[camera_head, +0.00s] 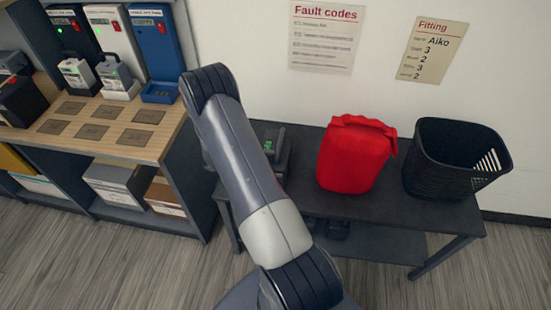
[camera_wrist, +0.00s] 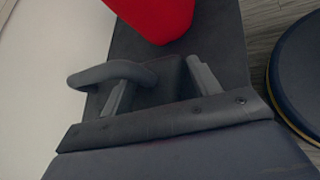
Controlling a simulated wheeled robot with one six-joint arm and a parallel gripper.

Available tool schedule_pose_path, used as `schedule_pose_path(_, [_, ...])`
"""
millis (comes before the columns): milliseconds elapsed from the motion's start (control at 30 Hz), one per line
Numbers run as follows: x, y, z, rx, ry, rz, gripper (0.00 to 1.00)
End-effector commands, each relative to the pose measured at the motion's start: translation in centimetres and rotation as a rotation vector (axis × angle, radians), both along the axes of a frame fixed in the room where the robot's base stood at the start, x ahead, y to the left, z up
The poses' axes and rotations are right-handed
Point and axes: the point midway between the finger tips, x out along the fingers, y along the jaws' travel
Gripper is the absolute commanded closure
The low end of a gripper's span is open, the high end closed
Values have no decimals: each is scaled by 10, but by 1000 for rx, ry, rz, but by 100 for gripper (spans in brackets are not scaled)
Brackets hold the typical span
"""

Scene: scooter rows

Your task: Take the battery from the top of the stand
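In the head view a dark device (camera_head: 272,140) with a small green display stands on the dark table, partly hidden behind my arm. I cannot tell there where stand and battery divide. In the wrist view my gripper (camera_wrist: 160,72) has its two grey fingers wide apart. A dark block (camera_wrist: 170,88) shows between them. A curved grey handle (camera_wrist: 110,72), seemingly the battery's, crosses by the left finger; I cannot tell if they touch. My gripper is hidden behind the arm in the head view.
A red bag (camera_head: 354,155) stands on the table (camera_head: 400,217) right of the device, with a black basket (camera_head: 440,165) beyond it. A wooden counter (camera_head: 160,140) with chargers (camera_head: 158,50) is at the left. A round dark object (camera_wrist: 300,80) shows at the wrist view's right edge.

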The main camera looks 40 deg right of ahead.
Motion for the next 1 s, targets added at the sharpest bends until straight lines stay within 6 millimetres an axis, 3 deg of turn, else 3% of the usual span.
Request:
schedule_pose_path(667, [-2, 1, -3, 6, 3, -2, 99])
schedule_pose_path(1000, [-1, 1, -1, 1, 0, -3, 100])
